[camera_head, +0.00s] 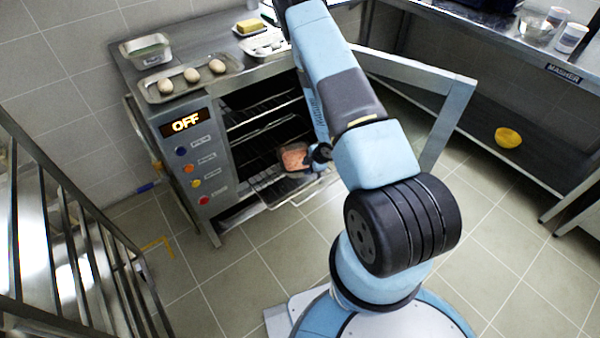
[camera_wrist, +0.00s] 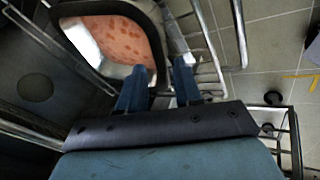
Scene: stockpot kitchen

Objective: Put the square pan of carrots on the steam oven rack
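The square pan of carrots (camera_head: 295,157), dark-rimmed with orange slices inside, sits at the front of the steam oven rack (camera_head: 275,192), which sticks out of the oven opening. In the wrist view the pan (camera_wrist: 110,38) fills the upper left, above the wire rack (camera_wrist: 208,45). My gripper (camera_head: 316,158) is at the pan's right side. In the wrist view its two fingers (camera_wrist: 160,80) stand apart, with the pan's dark rim edge reaching towards the gap between them. A gap shows beside the right finger. Contact with the rim is unclear.
The oven (camera_head: 195,150) has its door (camera_head: 440,120) swung open to the right; my arm passes between. Eggs on a tray (camera_head: 155,97) and a container (camera_head: 147,52) are on top. A metal railing (camera_head: 60,230) stands left. A yellow bowl (camera_head: 508,137) sits on the right lower shelf.

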